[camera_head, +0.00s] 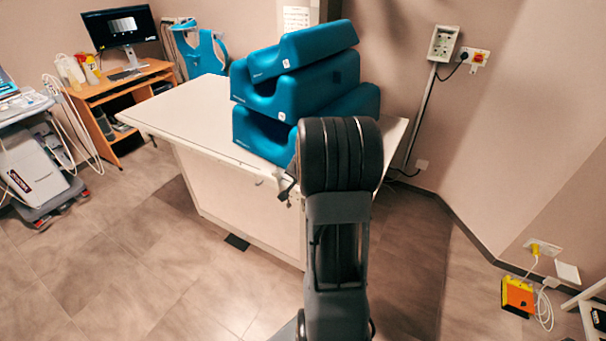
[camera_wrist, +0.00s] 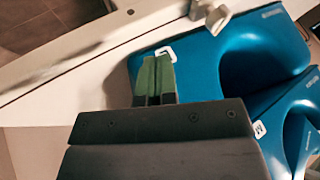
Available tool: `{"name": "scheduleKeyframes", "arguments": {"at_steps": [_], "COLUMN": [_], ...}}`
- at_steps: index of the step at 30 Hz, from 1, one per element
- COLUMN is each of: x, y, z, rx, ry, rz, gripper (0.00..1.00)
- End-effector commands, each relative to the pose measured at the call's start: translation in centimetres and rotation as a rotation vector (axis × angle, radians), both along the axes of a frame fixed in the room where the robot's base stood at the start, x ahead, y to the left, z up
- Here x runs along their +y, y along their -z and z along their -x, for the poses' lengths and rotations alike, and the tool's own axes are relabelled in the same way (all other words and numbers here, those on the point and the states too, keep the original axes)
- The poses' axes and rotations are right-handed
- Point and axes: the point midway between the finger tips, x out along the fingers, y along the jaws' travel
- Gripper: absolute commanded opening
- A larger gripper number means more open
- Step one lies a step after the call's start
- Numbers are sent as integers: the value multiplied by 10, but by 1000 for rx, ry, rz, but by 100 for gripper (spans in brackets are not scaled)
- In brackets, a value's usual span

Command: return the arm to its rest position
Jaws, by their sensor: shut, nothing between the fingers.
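My arm (camera_head: 338,245) stands upright in front of the white table (camera_head: 185,105) in the head view, bent at a thick dark joint at the top. My gripper (camera_wrist: 155,68) shows in the wrist view with its green fingertips together and nothing between them.
Several blue cushions (camera_head: 300,90) are stacked on the table close behind my arm. A wooden desk (camera_head: 125,90) with a monitor (camera_head: 118,25) and a medical cart (camera_head: 35,165) stand at left. An orange box (camera_head: 517,296) lies at right. The floor (camera_head: 130,265) at front left is clear.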

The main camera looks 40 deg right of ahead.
Motion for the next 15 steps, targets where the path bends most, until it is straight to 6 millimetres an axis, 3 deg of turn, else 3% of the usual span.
{"name": "scheduleKeyframes", "arguments": {"at_steps": [6, 15], "x": [6, 9], "y": [-27, -37], "z": [18, 27], "rx": [-2, 1], "ry": [0, 2], "rz": [2, -2], "gripper": [0, 0]}}
